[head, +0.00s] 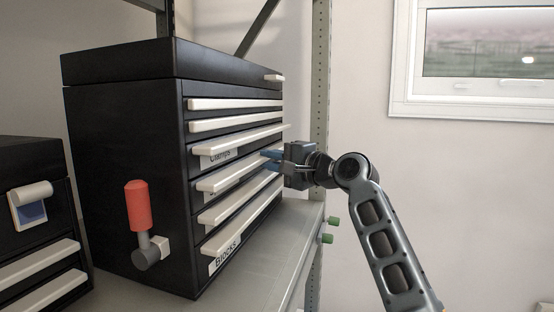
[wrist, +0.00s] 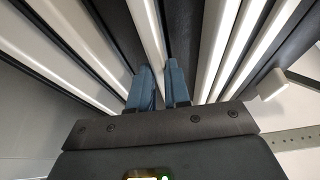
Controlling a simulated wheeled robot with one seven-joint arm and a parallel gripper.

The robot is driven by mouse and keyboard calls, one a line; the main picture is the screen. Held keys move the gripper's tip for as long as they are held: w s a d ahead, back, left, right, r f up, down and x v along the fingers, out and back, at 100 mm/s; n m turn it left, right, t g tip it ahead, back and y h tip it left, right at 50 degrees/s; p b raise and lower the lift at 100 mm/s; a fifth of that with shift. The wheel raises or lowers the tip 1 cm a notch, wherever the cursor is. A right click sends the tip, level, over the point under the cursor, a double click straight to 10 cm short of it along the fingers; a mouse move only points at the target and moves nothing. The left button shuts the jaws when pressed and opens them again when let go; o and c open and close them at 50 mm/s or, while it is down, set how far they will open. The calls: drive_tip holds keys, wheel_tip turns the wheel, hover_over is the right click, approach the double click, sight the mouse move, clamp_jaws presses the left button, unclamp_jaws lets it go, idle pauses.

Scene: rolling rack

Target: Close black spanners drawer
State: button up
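A black tool chest (head: 125,150) with white bar handles stands on a shelf. The fourth handle down, the spanners drawer handle (head: 222,177), has a label under it of which I read only an "S". My gripper (head: 272,157), with blue fingers, is at the right end of this handle and hides part of it. In the wrist view my gripper (wrist: 163,82) has its fingers a little apart, with a white handle (wrist: 148,35) running down to between them. I cannot tell whether they press on it. The spanners drawer looks nearly flush with its neighbours.
The clamps handle (head: 240,139) is just above and the blocks handle (head: 240,222) is lowest. A second black chest (head: 30,220) stands at left. A perforated rack post (head: 320,100) rises behind my gripper.

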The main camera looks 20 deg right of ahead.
drive_tip(key=o, duration=0.4)
drive_tip(key=shift+s, duration=0.1)
drive_tip(key=v, duration=0.7)
drive_tip(key=shift+s+d+b, duration=0.15)
drive_tip(key=shift+s+b, duration=0.1)
drive_tip(key=shift+b, duration=0.15)
